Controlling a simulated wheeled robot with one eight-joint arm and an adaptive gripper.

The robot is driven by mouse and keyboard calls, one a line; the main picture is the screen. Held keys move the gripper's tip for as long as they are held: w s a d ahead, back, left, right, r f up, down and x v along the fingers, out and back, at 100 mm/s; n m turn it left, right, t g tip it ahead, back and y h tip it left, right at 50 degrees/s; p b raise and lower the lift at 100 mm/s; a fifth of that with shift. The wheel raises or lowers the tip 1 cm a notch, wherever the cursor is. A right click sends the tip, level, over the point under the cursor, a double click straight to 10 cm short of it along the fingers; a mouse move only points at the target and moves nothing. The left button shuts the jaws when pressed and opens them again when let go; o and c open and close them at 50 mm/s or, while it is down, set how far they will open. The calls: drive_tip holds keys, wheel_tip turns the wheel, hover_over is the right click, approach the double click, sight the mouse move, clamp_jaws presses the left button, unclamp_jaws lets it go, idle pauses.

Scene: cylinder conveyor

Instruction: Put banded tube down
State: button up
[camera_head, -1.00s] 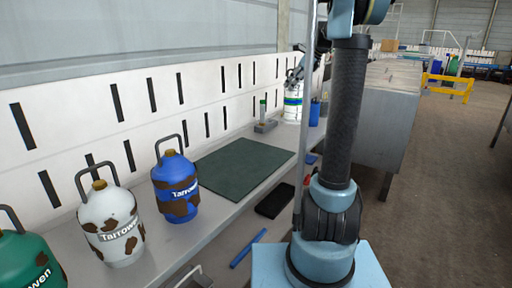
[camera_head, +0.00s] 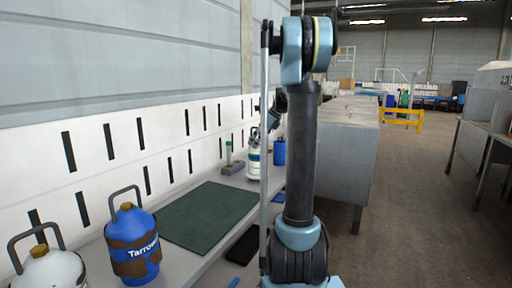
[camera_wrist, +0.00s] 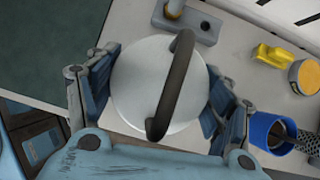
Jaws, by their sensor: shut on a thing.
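The banded tube (camera_head: 253,165) is a white cylinder with coloured bands at the far end of the bench, partly hidden by my arm in the head view. The wrist view looks down on its round white top (camera_wrist: 190,95) with a dark handle arching across. My gripper (camera_wrist: 160,92) is shut on it, with one finger pad on each side. In the head view the gripper (camera_head: 268,125) is mostly hidden behind my arm. The tube looks upright. I cannot tell whether its base touches the bench.
A dark green mat (camera_head: 208,215) lies left of the tube. A grey block stand (camera_head: 233,169) and a blue cup (camera_head: 279,152) are close by; the wrist view also shows a yellow tape measure (camera_wrist: 303,76). A rusty blue cylinder (camera_head: 133,245) and a white one stand nearer.

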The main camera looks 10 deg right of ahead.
drive_tip(key=shift+f, duration=0.9)
drive_tip(key=o, duration=1.8)
